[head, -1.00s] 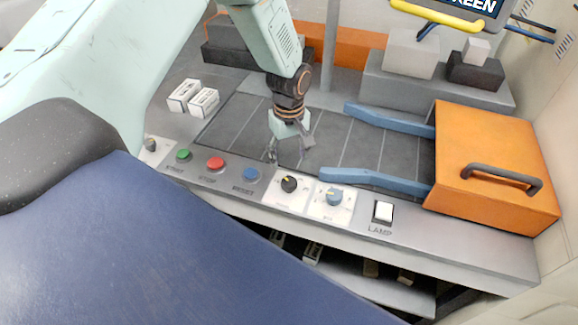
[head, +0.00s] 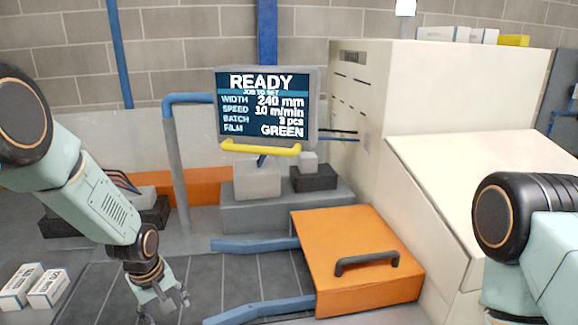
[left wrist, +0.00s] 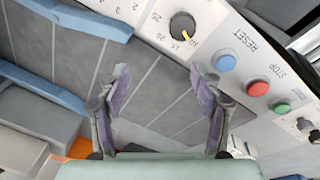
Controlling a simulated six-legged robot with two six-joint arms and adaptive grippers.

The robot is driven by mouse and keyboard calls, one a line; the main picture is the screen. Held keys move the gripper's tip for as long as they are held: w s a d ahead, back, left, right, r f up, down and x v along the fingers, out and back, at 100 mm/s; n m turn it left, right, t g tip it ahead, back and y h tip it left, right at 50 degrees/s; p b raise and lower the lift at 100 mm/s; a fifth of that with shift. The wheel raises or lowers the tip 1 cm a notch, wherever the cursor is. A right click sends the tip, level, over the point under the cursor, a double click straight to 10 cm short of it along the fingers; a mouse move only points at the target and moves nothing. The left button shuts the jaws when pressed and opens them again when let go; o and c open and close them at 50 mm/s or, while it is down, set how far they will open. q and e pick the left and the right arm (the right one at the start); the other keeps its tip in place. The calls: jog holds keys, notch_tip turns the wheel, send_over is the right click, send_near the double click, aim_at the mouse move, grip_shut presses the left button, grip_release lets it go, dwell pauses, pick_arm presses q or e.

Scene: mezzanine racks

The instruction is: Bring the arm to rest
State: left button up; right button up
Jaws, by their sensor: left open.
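My left gripper (head: 165,302) is open and empty above the dark grey bed of the machine, at the lower left of the head view. In the left wrist view its two fingers (left wrist: 160,100) stand apart with only the grey bed (left wrist: 155,98) between them. The control panel with the round black dial (left wrist: 182,25), blue RESET button (left wrist: 227,63), red STOP button (left wrist: 257,88) and green START button (left wrist: 281,108) lies beyond the fingers. My right arm shows at the right edge of the head view, but its gripper is out of view.
An orange cover (head: 350,245) with a black handle and blue rails (head: 262,312) stands right of the left gripper. Behind is a screen (head: 267,105) reading READY, 240 mm, 10 m/min, 3 pcs, GREEN. White boxes (head: 48,288) lie at the lower left. A cream cabinet (head: 410,110) stands right.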

pick_arm(q)
jog(key=s+d+f+m+b, duration=0.2)
jog(key=s+f+m+b, duration=0.1)
jog(key=s+f+b, duration=0.5)
jog(key=s+d+f+m+g+b, duration=0.1)
jog(key=s+d+f+m+b, duration=0.2)
jog(key=s+f+b, duration=0.4)
jog(key=s+d+f+m+b, duration=0.2)
jog(key=s+f+b, duration=0.6)
jog(key=s+f, duration=1)
jog(key=shift+s+d+f+m+g+b, duration=0.2)
jog(key=shift+s+f+m+g+b, duration=0.25)
jog(key=shift+s, duration=0.3)
jog(key=shift+r, duration=0.1)
